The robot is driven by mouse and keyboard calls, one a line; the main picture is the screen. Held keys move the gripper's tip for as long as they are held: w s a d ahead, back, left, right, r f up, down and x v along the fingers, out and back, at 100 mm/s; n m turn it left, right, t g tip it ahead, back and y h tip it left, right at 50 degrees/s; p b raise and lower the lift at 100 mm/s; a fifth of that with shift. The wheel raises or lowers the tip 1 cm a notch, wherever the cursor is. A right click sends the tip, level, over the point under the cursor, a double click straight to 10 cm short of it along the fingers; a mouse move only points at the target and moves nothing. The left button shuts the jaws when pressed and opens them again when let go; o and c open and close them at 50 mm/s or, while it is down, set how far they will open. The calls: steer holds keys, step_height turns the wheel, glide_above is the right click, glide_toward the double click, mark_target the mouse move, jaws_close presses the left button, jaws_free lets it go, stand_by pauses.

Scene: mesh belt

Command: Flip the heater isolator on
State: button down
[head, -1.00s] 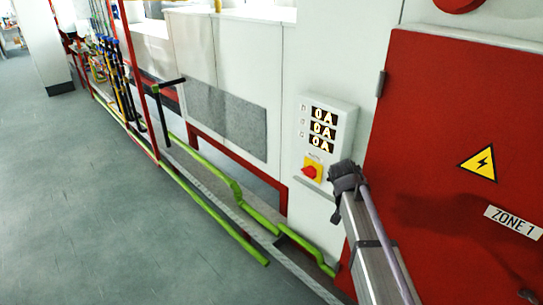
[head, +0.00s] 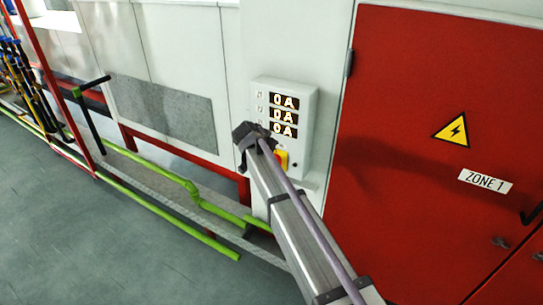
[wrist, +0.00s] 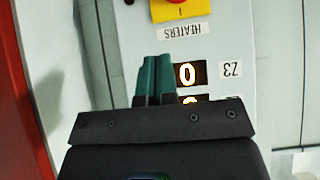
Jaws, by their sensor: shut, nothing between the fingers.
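The heater isolator's yellow plate (head: 283,158) is on the front of a grey control box (head: 314,110), partly hidden behind my arm in the head view. In the wrist view, which is upside down, the yellow plate (wrist: 180,13) and the lower part of the red knob (wrist: 177,2) show at the top edge, next to a HEATERS label (wrist: 182,30). The knob's full position is cut off. My gripper (wrist: 163,62) has its green fingers shut together and empty, in front of the box between the displays and the label. It also shows in the head view (head: 243,135).
Lit displays (head: 284,115) on the box read 0 A. A red ZONE 1 cabinet door (head: 430,90) with a warning triangle stands to the right. Green pipes (head: 190,190) run low along the machine at left. The floor (head: 80,230) at left is clear.

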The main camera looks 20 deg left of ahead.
steer(key=b, duration=0.6)
glide_toward(276, 154)
steer(key=w+d+f, duration=0.1)
steer(key=d+f, duration=0.1)
steer(key=d, duration=0.1)
steer(key=f+b, duration=0.4)
steer(key=shift+w+f, duration=0.1)
steer(key=shift+w, duration=0.3)
steer(key=shift+d, duration=0.1)
